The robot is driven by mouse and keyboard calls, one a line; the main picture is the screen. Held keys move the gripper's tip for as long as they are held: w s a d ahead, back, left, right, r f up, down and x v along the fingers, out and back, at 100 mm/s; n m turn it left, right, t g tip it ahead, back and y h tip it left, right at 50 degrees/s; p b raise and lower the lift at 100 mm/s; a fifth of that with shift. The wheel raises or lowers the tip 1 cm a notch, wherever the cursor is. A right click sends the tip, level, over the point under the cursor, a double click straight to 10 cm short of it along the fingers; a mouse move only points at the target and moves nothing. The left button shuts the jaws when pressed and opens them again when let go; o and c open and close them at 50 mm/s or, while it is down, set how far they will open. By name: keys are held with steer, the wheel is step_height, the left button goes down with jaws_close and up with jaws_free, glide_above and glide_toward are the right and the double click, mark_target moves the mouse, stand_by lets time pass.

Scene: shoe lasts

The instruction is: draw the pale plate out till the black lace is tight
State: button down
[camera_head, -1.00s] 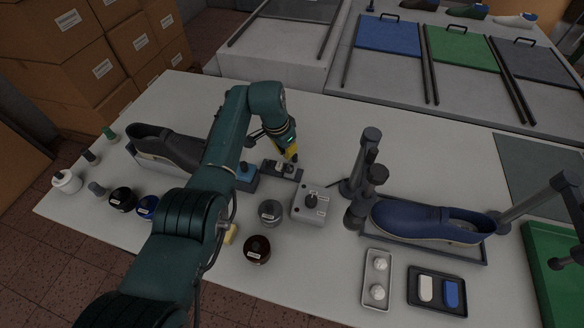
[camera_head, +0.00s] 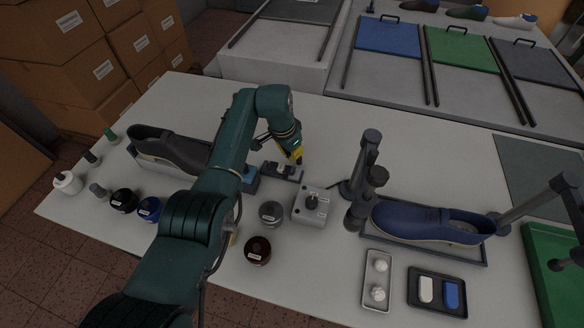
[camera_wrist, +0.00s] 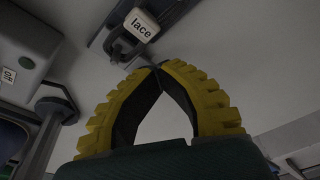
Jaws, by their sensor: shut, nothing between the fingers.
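The pale plate marked "lace" (camera_wrist: 141,24) shows at the top of the wrist view, on a dark fixture (camera_wrist: 106,42). A dark curved piece (camera_wrist: 122,50) hangs beside the plate; I cannot tell whether it is the black lace. In the head view the dark fixture (camera_head: 270,171) lies on the table, with the pale plate too small there to make out clearly. My gripper (camera_head: 299,160) is at the fixture's right end in the head view. Its yellow fingers meet at the tips in the wrist view (camera_wrist: 160,67), empty and apart from the plate.
A grey box with a black knob (camera_head: 310,207) stands just right of the fixture, and a blue block (camera_head: 250,180) at its left. Jars (camera_head: 257,250) stand in front. A blue shoe (camera_head: 430,222) sits in a stand at right. The table behind is clear.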

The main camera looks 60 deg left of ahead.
steer(key=shift+s+f, duration=0.15)
steer(key=shift+f, duration=0.15)
stand_by(0.4)
step_height(320, 180, up, 8)
steer(key=p, duration=0.6)
steer(key=shift+r+p, duration=0.2)
steer(key=shift+p, duration=0.15)
steer(key=shift+a, duration=0.1)
